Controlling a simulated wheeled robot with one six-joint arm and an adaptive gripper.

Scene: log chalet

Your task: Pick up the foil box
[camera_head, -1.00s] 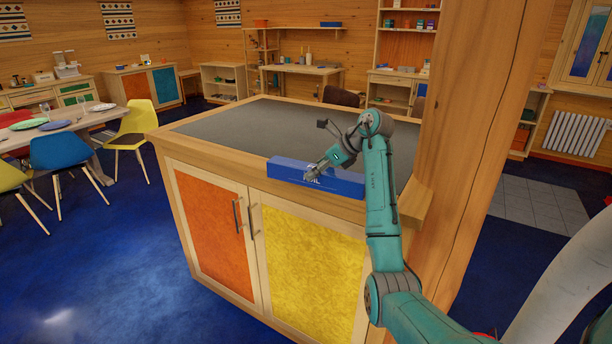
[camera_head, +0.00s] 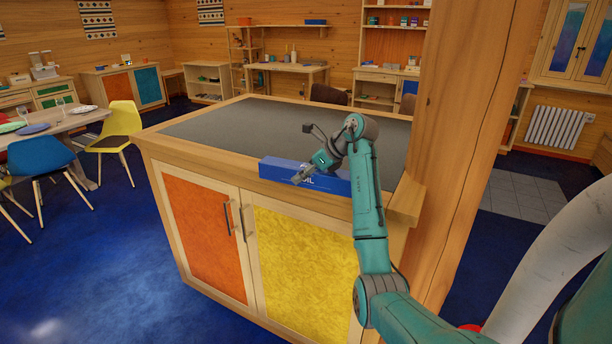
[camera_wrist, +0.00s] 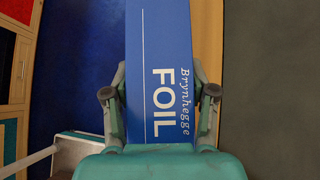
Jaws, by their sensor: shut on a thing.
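The foil box (camera_head: 277,170) is long and blue with white lettering. It is at the front edge of the dark-topped wooden counter (camera_head: 230,130). My gripper (camera_head: 303,177) reaches it from above, near the middle of its length. In the wrist view, my gripper (camera_wrist: 160,105) has one finger against each long side of the foil box (camera_wrist: 160,45), which reads "Brynhegge FOIL". The gripper is shut on it. The box's underside is hidden, so I cannot tell whether it touches the counter top.
A thick wooden post (camera_head: 465,150) stands close to the right of my arm. The counter top behind the box is bare. A yellow chair (camera_head: 122,125) and a blue chair (camera_head: 42,160) stand by a table at left. Blue floor lies open between them and the counter.

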